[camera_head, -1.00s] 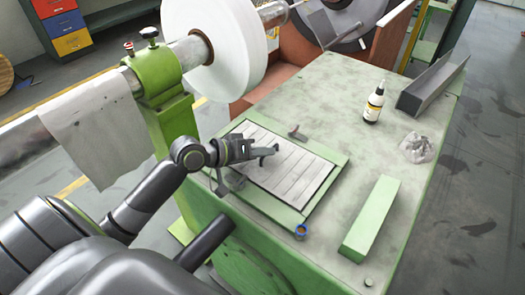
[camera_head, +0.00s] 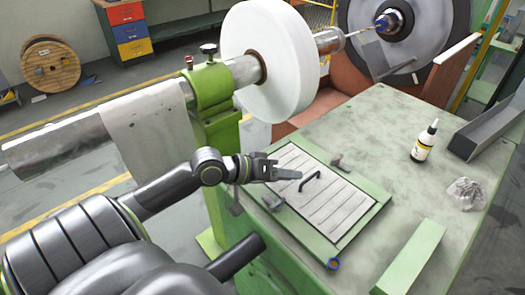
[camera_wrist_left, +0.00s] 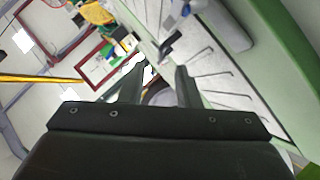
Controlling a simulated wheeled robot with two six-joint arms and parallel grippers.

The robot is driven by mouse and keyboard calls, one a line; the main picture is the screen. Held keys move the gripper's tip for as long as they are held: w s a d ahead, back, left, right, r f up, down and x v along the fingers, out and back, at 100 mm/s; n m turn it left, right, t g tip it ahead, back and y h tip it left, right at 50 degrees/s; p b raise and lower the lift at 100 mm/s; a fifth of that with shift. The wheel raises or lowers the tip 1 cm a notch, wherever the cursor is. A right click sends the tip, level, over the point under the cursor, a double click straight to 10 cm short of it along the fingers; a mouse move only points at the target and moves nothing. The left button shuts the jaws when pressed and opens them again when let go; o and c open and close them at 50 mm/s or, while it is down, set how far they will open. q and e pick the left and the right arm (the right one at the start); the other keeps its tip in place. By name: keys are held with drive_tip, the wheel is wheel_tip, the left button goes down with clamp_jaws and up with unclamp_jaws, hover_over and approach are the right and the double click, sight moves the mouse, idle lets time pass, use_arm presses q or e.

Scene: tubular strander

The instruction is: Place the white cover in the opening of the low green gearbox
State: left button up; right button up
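The white cover (camera_head: 338,210), a slatted pale panel with a dark bent handle (camera_head: 311,182), lies flat inside the green frame of the gearbox opening (camera_head: 363,222). I cannot tell whether it is fully flush. Small grey clamps sit at the frame, one at the far side (camera_head: 337,163) and one at the near left (camera_head: 273,204). My left gripper (camera_head: 290,172) is over the cover's left end, just left of the handle and seemingly apart from it. Its fingers (camera_wrist_left: 158,86) stand apart with no held object visible between them. My right gripper is not in view.
A large white roll (camera_head: 275,65) rises behind my left arm. The tabletop between bottle and frame is clear.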

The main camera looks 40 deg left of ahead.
use_arm(q)
drive_tip(key=p+v, duration=0.1)
drive_tip(key=v, duration=0.5)
drive_tip(key=shift+s+a+r, duration=0.15)
drive_tip(key=shift+s+r, duration=0.05)
drive_tip(key=shift+s, duration=0.15)
idle(0.5)
